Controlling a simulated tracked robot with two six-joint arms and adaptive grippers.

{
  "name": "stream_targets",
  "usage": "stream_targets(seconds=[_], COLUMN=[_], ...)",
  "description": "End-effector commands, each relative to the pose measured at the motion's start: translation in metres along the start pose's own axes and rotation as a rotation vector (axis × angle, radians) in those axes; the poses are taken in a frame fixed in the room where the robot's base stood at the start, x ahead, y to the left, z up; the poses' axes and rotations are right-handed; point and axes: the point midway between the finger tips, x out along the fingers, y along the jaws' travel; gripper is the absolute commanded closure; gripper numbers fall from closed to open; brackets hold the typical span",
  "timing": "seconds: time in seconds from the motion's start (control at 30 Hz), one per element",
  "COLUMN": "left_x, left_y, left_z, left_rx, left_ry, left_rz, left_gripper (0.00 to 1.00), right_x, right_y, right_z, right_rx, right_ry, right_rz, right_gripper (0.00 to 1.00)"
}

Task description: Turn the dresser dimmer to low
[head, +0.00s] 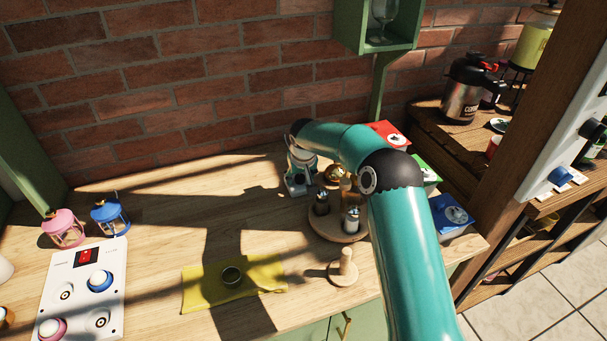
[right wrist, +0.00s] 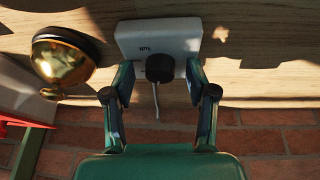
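A white box with a round black knob (right wrist: 160,68) shows in the right wrist view; its white body (right wrist: 140,35) lies on the wood top and carries small print too blurred to read. A pale cord hangs below the knob. My right gripper (right wrist: 160,72) is open, with one finger on each side of the knob and a gap on both sides. In the head view my right gripper (head: 300,170) is over the back of the table near the brick wall, and the box is mostly hidden there. My left gripper is not in view.
A brass dome (right wrist: 62,58) stands close beside the box. A round wooden tray (head: 325,228) with shakers is in front of my right gripper. A white panel (head: 80,290) with knobs and a red switch, two small lanterns and a yellow cloth (head: 205,287) lie left.

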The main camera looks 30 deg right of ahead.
Motion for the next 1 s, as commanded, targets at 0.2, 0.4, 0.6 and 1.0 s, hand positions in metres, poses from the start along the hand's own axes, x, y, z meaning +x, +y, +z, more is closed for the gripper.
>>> stream_targets(seconds=[0.2, 0.4, 0.6, 1.0], left_x=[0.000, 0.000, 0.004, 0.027], left_y=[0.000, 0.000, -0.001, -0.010], left_z=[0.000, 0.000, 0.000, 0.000], left_rx=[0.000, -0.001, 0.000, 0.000], left_ry=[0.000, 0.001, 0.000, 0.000], left_rz=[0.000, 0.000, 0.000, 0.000], left_gripper=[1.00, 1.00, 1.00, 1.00], right_x=[0.000, 0.001, 0.001, 0.003], right_y=[0.000, 0.011, 0.003, -0.001], right_z=[0.000, -0.003, -0.001, -0.001], right_rx=[0.001, 0.002, 0.018, 0.219], right_ry=[0.000, 0.000, 0.000, -0.012], right_rz=[0.000, 0.002, 0.013, 0.095], right_gripper=[0.78, 1.00, 1.00, 1.00])
